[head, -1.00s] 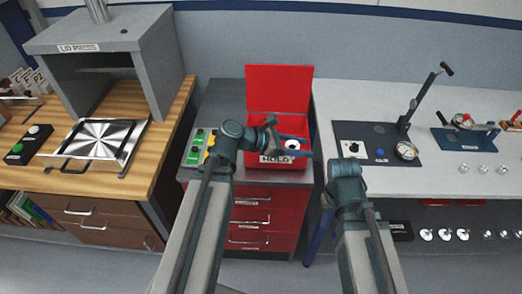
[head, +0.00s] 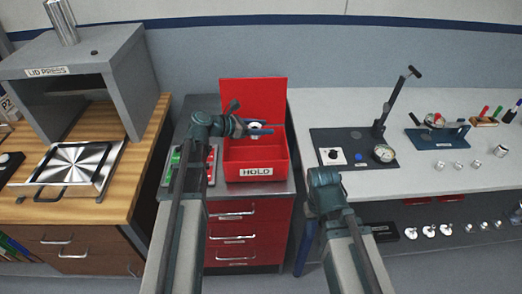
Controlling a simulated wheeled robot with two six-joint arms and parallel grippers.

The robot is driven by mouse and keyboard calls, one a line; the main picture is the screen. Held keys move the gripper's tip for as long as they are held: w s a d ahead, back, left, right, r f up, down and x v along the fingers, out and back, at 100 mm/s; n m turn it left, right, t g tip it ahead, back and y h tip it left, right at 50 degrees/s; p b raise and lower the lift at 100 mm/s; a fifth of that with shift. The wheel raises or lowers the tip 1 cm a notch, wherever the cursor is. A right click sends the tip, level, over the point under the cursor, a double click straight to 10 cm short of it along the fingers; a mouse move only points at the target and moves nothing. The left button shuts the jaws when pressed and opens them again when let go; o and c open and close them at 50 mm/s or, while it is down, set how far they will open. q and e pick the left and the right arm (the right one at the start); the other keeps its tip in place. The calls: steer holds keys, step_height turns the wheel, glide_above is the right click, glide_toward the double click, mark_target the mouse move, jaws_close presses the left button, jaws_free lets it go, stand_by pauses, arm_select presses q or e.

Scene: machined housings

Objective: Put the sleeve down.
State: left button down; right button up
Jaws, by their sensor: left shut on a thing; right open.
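The sleeve (head: 255,126), a small pale ring with a dark centre, is in the jaws of my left gripper (head: 258,130). The gripper is shut on it and holds it in front of the raised lid of the red HOLD box (head: 257,173), over the back of the box. The fingers and wrist hide part of the sleeve. The box is open, and the part of its inside that I see looks empty. My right arm ends low in front of the right bench, and its gripper jaws do not show.
A green-and-red button panel (head: 186,165) lies left of the box on the drawer cabinet (head: 249,232). The lid press (head: 124,85) stands on the wooden bench at left. The right bench (head: 325,110) carries a lever fixture (head: 383,125), a blue fixture (head: 437,136) and several small metal parts.

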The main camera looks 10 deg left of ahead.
arm_select(q)
step_height(320, 180, down, 3)
steer(key=shift+f+b, duration=0.15)
steer(key=shift+b, duration=0.9)
arm_select(e)
step_height(320, 180, down, 3)
steer(key=shift+f, duration=0.15)
arm_select(q)
step_height(320, 180, down, 4)
steer(key=b, duration=0.3)
steer(key=shift+b, duration=0.35)
arm_select(e)
step_height(320, 180, down, 4)
steer(key=shift+r, duration=0.15)
arm_select(q)
steer(key=shift+f+b, duration=0.4)
steer(key=shift+b, duration=0.1)
arm_select(e)
steer(key=shift+f, duration=0.5)
arm_select(q)
steer(key=shift+f, duration=0.1)
arm_select(e)
steer(key=shift+f, duration=0.1)
arm_select(q)
steer(key=shift+c, duration=1.3)
jaws_free()
